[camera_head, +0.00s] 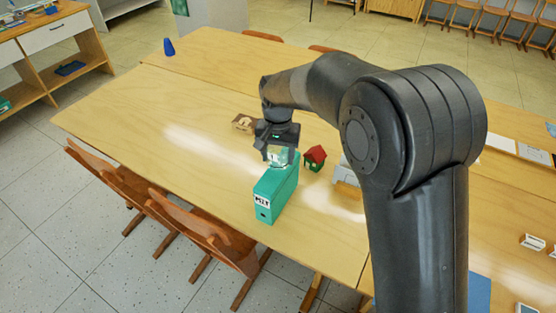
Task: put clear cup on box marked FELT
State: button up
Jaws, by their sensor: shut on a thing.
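The green box (268,201) stands on the wooden table, with a white label on its near end; the lettering is too small to read surely. My gripper (279,155) is over the far part of the box, pointing down. It is shut on the clear cup (279,157), which shows as a pale, see-through shape between the fingers. The cup is at or just above the box's top; I cannot tell whether they touch. The gripper hides part of the cup.
A small red-roofed house (315,157) stands just right of the box. A brown wooden item (244,123) lies behind the gripper at left. A blue cone (168,47) is at the far left. The table's left half (150,110) is clear. Chairs (205,225) line the near edge.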

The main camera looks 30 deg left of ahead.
jog(key=shift+f, duration=1.2)
jog(key=shift+f, duration=0.15)
jog(key=o, duration=1)
notch_tip(320, 180, up, 12)
jog(key=shift+r, duration=0.2)
